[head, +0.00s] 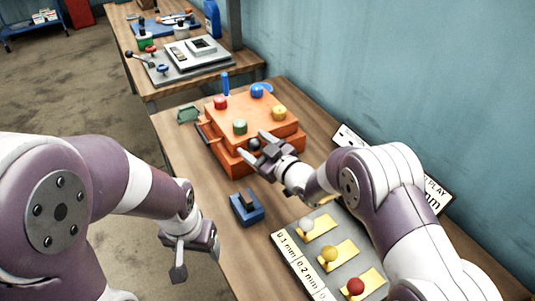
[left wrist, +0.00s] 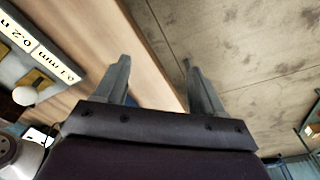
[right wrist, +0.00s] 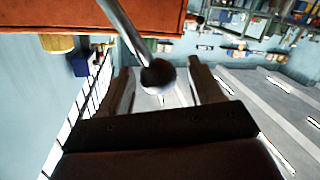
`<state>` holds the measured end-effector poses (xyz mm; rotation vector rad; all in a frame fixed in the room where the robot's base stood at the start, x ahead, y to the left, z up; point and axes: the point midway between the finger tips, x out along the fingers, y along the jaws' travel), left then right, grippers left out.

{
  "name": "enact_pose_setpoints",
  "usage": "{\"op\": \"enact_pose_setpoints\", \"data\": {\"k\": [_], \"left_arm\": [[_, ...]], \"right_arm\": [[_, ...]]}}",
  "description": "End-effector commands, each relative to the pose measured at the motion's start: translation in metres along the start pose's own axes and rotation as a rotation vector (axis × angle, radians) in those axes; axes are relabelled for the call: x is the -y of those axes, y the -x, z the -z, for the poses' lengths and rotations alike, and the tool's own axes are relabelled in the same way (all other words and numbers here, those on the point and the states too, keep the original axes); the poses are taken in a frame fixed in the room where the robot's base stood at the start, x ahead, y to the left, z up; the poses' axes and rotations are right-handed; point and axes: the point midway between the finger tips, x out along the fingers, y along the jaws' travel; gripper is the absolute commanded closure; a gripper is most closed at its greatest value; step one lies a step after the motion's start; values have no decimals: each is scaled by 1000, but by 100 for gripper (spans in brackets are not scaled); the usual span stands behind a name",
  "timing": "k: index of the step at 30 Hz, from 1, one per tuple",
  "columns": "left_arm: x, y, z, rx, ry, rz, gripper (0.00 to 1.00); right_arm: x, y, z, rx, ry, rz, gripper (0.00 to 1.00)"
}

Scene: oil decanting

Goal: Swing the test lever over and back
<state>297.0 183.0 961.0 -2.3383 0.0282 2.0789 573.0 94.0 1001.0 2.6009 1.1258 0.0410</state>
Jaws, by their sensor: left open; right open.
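The test lever is a metal rod with a dark ball knob (head: 254,144) at the front side of the orange box (head: 262,108). In the right wrist view its knob (right wrist: 158,75) sits between the fingers of my right gripper (right wrist: 165,80), with the rod running up to the left past the orange body. My right gripper (head: 266,150) is open around the knob; I cannot tell whether a finger touches it. My left gripper (head: 195,258) is open and empty beside the table's left edge; it also shows in the left wrist view (left wrist: 155,75).
Red, green, blue and yellow knobs top the orange box. A small blue block (head: 246,208) stands on the table (head: 190,150) in front. A grey gauge plate (head: 335,255) with coloured balls lies at right under my right arm. A second bench (head: 150,92) stands behind.

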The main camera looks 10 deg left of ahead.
Motion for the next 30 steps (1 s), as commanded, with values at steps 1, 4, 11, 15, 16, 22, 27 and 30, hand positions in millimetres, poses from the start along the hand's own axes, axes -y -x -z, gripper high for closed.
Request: {"op": "enact_pose_setpoints", "data": {"k": [1, 4, 11, 15, 16, 22, 27, 30], "left_arm": [[0, -2, 0, 0, 0, 0, 31], [0, -6, -1, 0, 0, 0, 31], [0, -11, -1, 0, 0, 0, 31], [0, -13, -2, 0, 0, 0, 31], [0, -13, -2, 0, 0, 0, 31], [0, -13, -2, 0, 0, 0, 31], [0, -13, -2, 0, 0, 0, 31], [0, -10, -1, 0, 1, 0, 60]], "right_arm": [[0, 9, -1, 1, 0, -2, 35], [0, 33, -1, 1, 0, -3, 35], [0, 87, -1, 0, 0, -2, 35], [1, 106, 0, 0, 1, -1, 35], [1, 108, 0, 0, 1, 0, 35], [1, 116, 0, 0, 1, 0, 35], [1, 115, 0, 0, 1, 1, 35], [0, 116, 4, 0, 0, -1, 35]]}}
